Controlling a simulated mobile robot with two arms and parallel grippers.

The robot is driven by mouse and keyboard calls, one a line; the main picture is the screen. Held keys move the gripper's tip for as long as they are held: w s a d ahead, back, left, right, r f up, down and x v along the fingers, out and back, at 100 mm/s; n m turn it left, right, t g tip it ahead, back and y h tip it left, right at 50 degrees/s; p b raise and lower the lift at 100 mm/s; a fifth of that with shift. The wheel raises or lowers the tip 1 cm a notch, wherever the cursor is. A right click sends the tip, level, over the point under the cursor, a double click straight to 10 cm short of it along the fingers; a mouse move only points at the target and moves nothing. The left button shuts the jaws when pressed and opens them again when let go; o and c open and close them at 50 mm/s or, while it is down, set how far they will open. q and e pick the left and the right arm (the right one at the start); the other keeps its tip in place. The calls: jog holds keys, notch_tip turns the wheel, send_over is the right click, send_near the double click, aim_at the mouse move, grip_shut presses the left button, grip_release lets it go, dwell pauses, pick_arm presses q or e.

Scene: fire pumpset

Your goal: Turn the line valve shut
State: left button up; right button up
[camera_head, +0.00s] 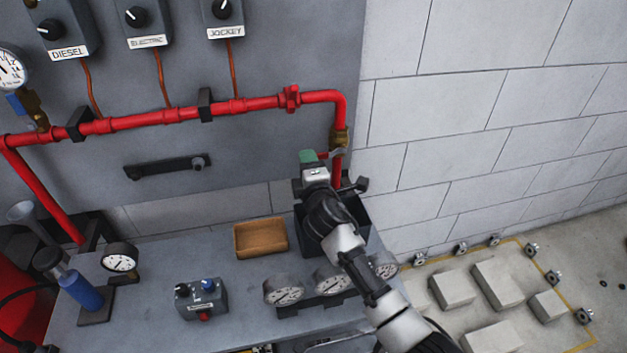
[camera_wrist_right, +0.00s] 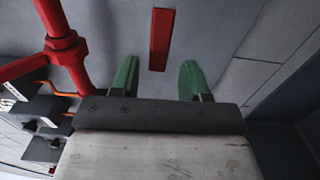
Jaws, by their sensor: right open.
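The line valve (camera_head: 339,138) is a brass body on the red pipe (camera_head: 240,106) where it turns down at the right. A short piece of its red lever (camera_head: 323,155) shows beside my right gripper (camera_head: 309,157); the rest is hidden. In the right wrist view the red lever (camera_wrist_right: 160,40) is a flat bar ahead of the gap between the green fingertips of my right gripper (camera_wrist_right: 158,76). The fingers are apart, one on each side of its line, and do not appear to touch it. My left gripper is not in view.
A bench carries a wooden tray (camera_head: 261,238), a small control box (camera_head: 202,298), several gauges and a blue cylinder (camera_head: 83,290). A black bar (camera_head: 166,167) is fixed to the panel. Grey blocks (camera_head: 498,282) stand on the floor at right.

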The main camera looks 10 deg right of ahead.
jog(key=s, duration=0.8)
jog(key=shift+d, duration=0.15)
jog(key=shift+s, duration=0.1)
